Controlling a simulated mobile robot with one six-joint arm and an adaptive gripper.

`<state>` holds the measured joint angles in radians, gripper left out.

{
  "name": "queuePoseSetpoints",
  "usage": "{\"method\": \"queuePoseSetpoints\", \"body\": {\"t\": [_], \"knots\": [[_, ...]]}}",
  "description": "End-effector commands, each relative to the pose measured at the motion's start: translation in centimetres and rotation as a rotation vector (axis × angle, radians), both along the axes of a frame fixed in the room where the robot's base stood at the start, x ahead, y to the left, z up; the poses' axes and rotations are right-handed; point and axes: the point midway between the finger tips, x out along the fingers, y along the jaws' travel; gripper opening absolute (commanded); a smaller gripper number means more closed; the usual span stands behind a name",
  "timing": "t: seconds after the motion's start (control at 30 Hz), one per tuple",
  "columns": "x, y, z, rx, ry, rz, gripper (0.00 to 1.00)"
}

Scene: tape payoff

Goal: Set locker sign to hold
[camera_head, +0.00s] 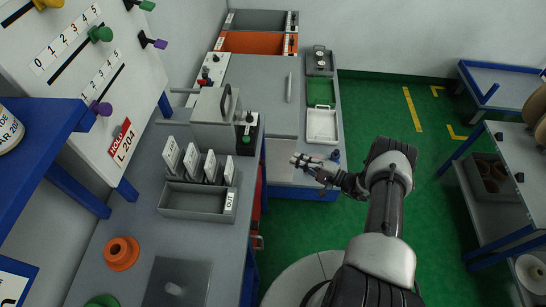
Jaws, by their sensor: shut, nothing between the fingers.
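A red and white plate reading "HOLD" and "L 204" (122,143) hangs at the lower right of the white board (135,75). I cannot tell whether it is the locker sign, and no thing here is clearly marked as a locker. A grey box with a black handle (213,122) stands on the bench, with a dark panel carrying a green knob (247,139) at its right. My gripper (300,161) is shut and empty. It appears near the front edge of the grey bench, right of the box and apart from the board.
A grey rack (192,203) with several white cards stands on the left bench, near an orange ring (121,253). A green tray (320,92) and a white tray (321,126) lie at the back bench's right. Green floor (400,115) is open to the right.

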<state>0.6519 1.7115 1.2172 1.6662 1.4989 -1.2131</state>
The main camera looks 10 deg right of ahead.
Motion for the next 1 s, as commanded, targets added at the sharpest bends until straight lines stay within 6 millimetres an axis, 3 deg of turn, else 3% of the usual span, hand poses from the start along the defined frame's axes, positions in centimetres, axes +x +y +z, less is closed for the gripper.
{"method": "queuePoseSetpoints", "body": {"t": [0.33, 0.77, 1.0], "knots": [[1.0, 1.2, -0.1, 0.0, 0.0, 0.004, 0.0], [7.1, 7.7, -0.7, -0.001, 0.0, 0.006, 0.0], [4.1, 8.6, 0.1, 0.001, 0.004, 0.001, 0.0]]}}
